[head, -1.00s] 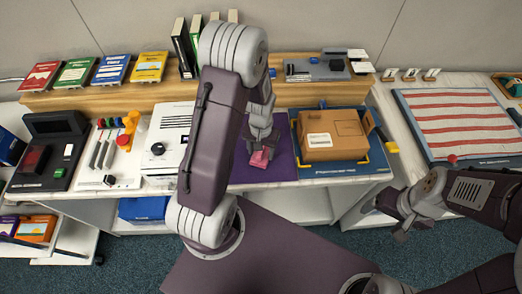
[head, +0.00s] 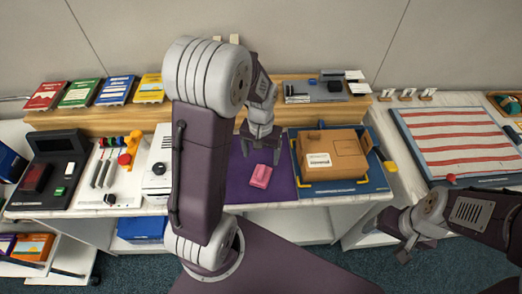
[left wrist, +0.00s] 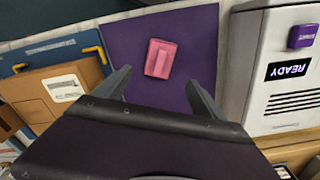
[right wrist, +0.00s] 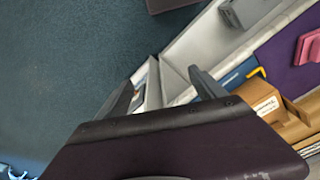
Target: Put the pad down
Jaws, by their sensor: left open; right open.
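The pink pad (head: 260,176) lies on the purple mat (head: 237,188) on the counter. In the left wrist view the pad (left wrist: 160,58) lies flat, with the purple mat (left wrist: 200,35) around it. My left gripper (head: 259,150) is open and empty, just above and behind the pad, apart from it. Its two fingers (left wrist: 160,90) are spread wide in the left wrist view. My right gripper (head: 404,252) is open and empty in front of the counter, over the floor. In the right wrist view the pad (right wrist: 310,47) shows at the right edge.
A cardboard box (head: 335,154) sits on a blue tray (head: 345,186) right of the mat. A white machine (head: 160,160) stands left of it. A wooden shelf (head: 290,114) runs behind. A striped mat (head: 460,140) lies at the right.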

